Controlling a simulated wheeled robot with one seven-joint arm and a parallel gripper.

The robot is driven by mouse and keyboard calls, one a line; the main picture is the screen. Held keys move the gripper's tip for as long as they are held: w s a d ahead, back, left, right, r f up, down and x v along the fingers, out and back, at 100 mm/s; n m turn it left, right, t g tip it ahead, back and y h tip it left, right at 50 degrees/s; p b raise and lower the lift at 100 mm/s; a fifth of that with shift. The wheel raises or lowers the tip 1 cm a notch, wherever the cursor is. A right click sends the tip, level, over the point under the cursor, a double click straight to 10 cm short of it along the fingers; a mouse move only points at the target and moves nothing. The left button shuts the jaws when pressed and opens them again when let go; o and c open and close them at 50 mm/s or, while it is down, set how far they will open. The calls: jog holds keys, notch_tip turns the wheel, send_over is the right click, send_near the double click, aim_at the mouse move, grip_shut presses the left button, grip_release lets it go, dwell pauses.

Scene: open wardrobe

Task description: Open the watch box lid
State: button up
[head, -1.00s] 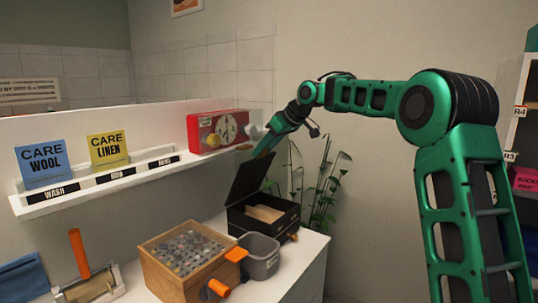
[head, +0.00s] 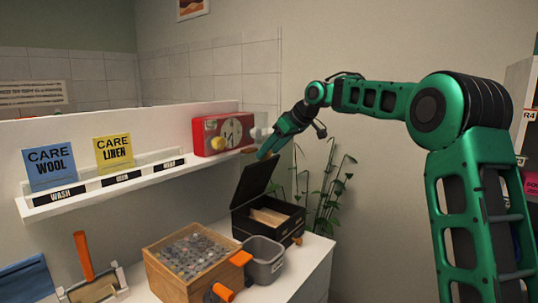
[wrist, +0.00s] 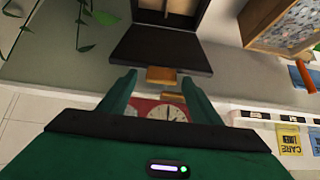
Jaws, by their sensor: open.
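The black watch box (head: 283,228) stands at the back of the white counter with its lid (head: 253,185) raised steeply and leaning back a little. Tan padding shows inside it. My gripper (head: 266,156) is just above the lid's top edge. In the wrist view the dark lid (wrist: 160,45) lies ahead of my gripper (wrist: 160,80), with a tan tab (wrist: 160,74) at its edge between the open fingers. The fingers hold nothing. I cannot tell whether a finger touches the lid.
A grey bin (head: 264,261) and a wooden crate of small discs (head: 160,272) with orange handles stand in front of the box. A red clock case (head: 222,134) sits on the shelf (head: 100,190) behind. A plant (head: 325,195) stands right of the box.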

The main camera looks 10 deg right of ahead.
jog(key=v, duration=0.9)
jog(key=shift+d+r, duration=0.2)
jog(key=shift+r, duration=0.05)
jog(key=shift+f, duration=0.15)
jog(key=c, duration=0.4)
jog(key=f+y, duration=0.1)
jog(key=f, duration=0.2)
jog(key=f+y, duration=0.1)
jog(key=f, duration=0.2)
jog(key=w+a+f+g, duration=0.1)
jog(key=f, duration=0.2)
jog(key=shift+a+f+m+y, duration=0.1)
jog(key=shift+f+m+y, duration=0.25)
jog(key=shift+m+y, duration=0.05)
grip_shut()
jog(key=s+f+m+t+y, duration=0.2)
jog(key=s+f+m+y, duration=0.2)
jog(key=f+m+y, duration=0.35)
jog(key=s+d+m+t, duration=0.3)
jog(key=d+m+t, duration=0.4)
jog(key=m+t, duration=0.25)
jog(key=shift+h, duration=0.25)
jog(key=x, duration=1.4)
jog(key=shift+a+r, duration=0.1)
jog(key=shift+r, duration=0.25)
